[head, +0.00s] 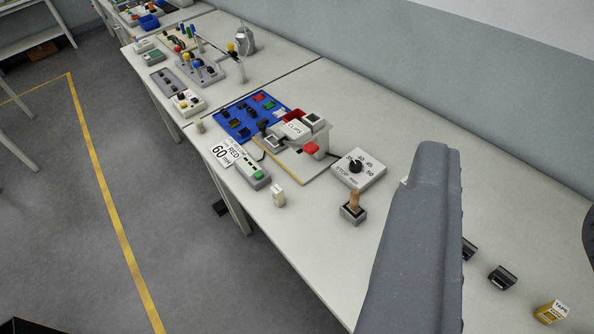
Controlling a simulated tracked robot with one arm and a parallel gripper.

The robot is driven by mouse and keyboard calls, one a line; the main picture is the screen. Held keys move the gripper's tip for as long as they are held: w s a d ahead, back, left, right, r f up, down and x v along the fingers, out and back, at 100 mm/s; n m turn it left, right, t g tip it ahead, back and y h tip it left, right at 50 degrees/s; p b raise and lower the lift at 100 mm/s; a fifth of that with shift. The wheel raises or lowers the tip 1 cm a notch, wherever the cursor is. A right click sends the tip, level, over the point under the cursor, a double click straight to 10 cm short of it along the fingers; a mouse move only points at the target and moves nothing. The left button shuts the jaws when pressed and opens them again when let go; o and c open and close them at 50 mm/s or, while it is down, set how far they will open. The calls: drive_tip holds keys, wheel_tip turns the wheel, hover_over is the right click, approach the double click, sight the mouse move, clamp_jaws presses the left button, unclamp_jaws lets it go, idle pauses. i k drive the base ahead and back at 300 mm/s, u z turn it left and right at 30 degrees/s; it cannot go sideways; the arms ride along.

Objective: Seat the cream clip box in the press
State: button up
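A small cream block (278,197) stands on the bench near its front edge; it may be the clip box, but it is too small to tell. A white box marked CLIPS (295,128) sits farther back, beside a red-filled bin. In front of it is a small bench fixture with a red part (311,149) on a pale base; I cannot tell if this is the press. A wooden-handled piece on a dark square base (352,212) stands to the right. My grey arm covers the bench at centre right. My gripper's fingers do not show.
A dial box (358,168), a grey-green control box (254,173) and a sign reading 60 RED (226,153) stand nearby. A blue tray (242,117) with small parts lies behind. Black pieces (502,277) and a TAPE box (551,311) lie at right. The back-right bench is clear.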

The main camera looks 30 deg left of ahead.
sight(303, 167)
drive_tip(key=u, duration=0.3)
drive_tip(key=i, duration=0.9)
drive_tip(key=u, duration=0.6)
